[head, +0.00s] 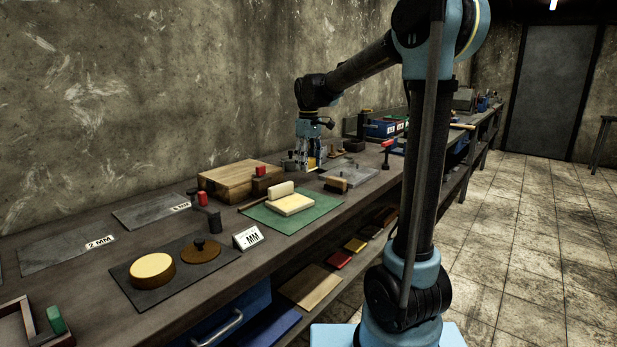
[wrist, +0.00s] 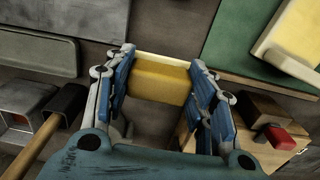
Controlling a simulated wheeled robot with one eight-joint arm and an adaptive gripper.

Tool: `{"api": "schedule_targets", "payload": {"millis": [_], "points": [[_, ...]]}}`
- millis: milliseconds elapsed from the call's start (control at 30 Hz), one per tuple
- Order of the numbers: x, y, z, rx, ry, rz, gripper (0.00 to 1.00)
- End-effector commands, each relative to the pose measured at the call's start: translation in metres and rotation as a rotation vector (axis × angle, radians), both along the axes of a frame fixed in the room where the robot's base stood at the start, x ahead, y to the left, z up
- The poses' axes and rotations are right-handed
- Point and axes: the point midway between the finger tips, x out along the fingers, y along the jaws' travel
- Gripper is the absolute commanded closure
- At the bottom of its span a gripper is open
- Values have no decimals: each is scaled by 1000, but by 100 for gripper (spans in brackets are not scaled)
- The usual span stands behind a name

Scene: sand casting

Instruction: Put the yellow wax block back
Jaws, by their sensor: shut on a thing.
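My gripper (wrist: 160,88) is shut on the yellow wax block (wrist: 160,83). The block sits between the two blue-padded fingers, with a paler strip along its far edge. In the head view my gripper (head: 309,160) is low over the back part of the bench, behind the green mat (head: 312,218). The block is mostly hidden by the fingers there. I cannot tell whether the block touches the bench.
A wooden box (head: 238,178) and grey plate (head: 350,174) are near my gripper. A round yellow disc (head: 152,268) is nearer. Coloured blocks (head: 355,245) lie on the lower shelf.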

Motion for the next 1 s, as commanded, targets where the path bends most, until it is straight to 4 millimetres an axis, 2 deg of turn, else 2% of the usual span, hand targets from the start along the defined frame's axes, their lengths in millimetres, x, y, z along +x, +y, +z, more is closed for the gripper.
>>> {"api": "schedule_targets", "payload": {"millis": [167, 500, 833, 867, 1000], "points": [[1, -1, -10, 0, 0, -2, 76], [0, -1, -47, 0, 0, -2, 76], [0, -1, -49, 0, 0, -1, 76], [0, -1, -49, 0, 0, -1, 43], [0, -1, -49, 0, 0, -1, 41]]}}
